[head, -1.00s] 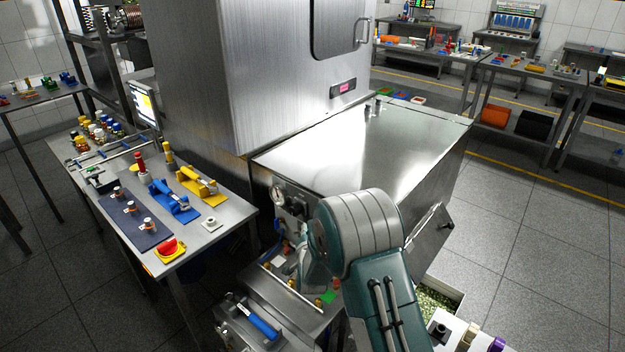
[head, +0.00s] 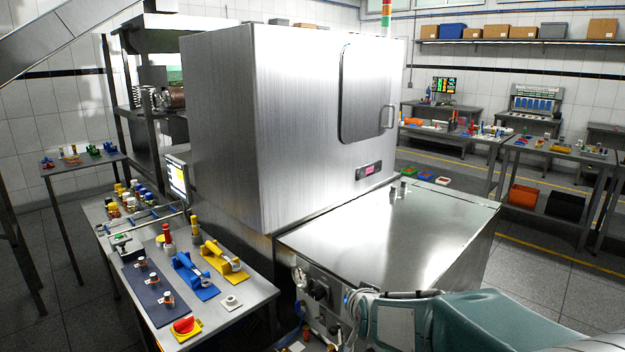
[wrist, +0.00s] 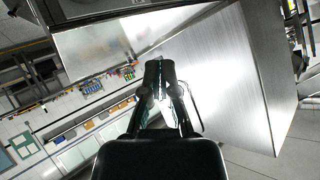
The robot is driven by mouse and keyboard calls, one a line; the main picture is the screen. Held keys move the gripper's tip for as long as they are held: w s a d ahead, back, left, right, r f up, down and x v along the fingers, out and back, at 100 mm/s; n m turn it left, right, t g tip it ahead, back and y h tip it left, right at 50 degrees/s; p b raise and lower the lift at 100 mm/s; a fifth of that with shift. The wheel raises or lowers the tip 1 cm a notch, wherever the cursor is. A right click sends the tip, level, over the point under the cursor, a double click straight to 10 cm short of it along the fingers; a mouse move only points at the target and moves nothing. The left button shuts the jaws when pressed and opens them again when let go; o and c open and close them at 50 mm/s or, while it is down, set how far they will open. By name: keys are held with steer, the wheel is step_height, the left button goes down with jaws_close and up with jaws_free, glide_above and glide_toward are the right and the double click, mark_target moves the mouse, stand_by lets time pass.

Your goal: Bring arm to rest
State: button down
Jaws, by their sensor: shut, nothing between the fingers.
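My gripper (wrist: 160,80) shows in the wrist view, with its two dark fingers close together and nothing between them. It points toward the large brushed-steel cabinet (wrist: 215,75), which looks tilted in that view. In the head view my arm's teal links lie low at the bottom right, in front of the steel housing. The gripper itself is not clearly visible in the head view. I cannot tell how far the fingertips are from the steel.
The steel cabinet (head: 265,120) and its lower housing (head: 400,235) fill the middle. A side table (head: 235,315) at left holds blue and yellow clamps, a red knob and several small parts. Benches (head: 560,150) stand at the right. Open floor (head: 540,275) lies right of the housing.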

steer(key=s+d+r+n+g, duration=0.1)
steer(key=s+d+g, duration=0.1)
steer(key=s, duration=0.8)
steer(key=s+d+r+n+g, duration=0.1)
steer(key=s+d+r+g, duration=0.1)
steer(key=s, duration=0.8)
steer(key=s+d+r+n+g+h, duration=0.1)
steer(key=s+d+g, duration=0.1)
steer(key=s, duration=0.8)
steer(key=shift+s+d+r+n, duration=0.15)
steer(key=shift+d+r+n, duration=0.15)
steer(key=shift+r, duration=0.1)
